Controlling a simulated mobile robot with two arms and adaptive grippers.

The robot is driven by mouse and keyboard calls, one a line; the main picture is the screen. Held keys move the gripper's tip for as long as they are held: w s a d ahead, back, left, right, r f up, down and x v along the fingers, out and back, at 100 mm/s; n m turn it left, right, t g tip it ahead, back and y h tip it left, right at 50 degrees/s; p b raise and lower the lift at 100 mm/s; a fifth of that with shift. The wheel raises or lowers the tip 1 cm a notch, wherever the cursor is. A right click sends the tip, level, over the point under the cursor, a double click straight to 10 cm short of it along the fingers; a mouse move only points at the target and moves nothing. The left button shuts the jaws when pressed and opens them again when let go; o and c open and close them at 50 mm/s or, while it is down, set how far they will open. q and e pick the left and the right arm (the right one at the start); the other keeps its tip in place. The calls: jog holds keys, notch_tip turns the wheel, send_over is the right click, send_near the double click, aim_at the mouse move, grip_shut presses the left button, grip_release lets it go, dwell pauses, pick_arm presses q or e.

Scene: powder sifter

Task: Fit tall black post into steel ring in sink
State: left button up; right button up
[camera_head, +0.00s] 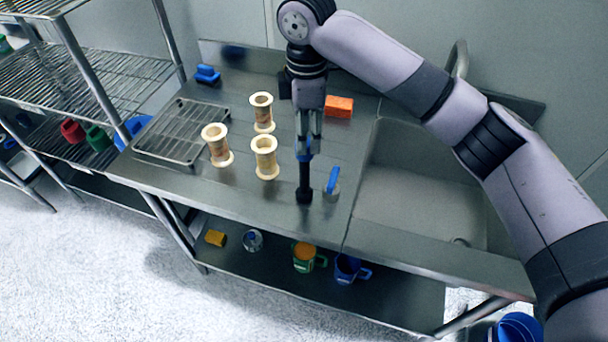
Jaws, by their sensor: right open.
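The tall black post (304,184) stands upright on the steel counter, left of the sink (410,205). My right gripper (304,151) points straight down over the post, open, with its fingers at the post's upper end. The fingers hide the post's top, and I cannot tell whether they touch it. A small round steel ring (460,241) shows at the near right of the sink floor, partly hidden by the sink's front edge. My left gripper is not in view.
A small object with a blue handle (333,181) stands close right of the post. Three cream spools (265,158) and a wire rack (183,132) stand to the left. An orange block (339,106) lies behind. My right arm spans above the sink; a faucet (458,58) rises behind it.

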aim_at(307, 162)
jog(key=f, duration=0.3)
jog(key=shift+w, duration=0.3)
jog(key=shift+f, duration=0.4)
notch_tip(307, 162, down, 5)
jog(key=shift+r+p, duration=0.15)
jog(key=shift+p, duration=0.6)
jog(key=shift+s+f, duration=0.1)
jog(key=shift+f, duration=0.35)
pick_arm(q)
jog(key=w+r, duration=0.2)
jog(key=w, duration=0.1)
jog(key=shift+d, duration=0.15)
pick_arm(e)
jog(key=c, duration=0.5)
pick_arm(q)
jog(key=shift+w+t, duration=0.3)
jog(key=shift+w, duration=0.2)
pick_arm(e)
grip_shut()
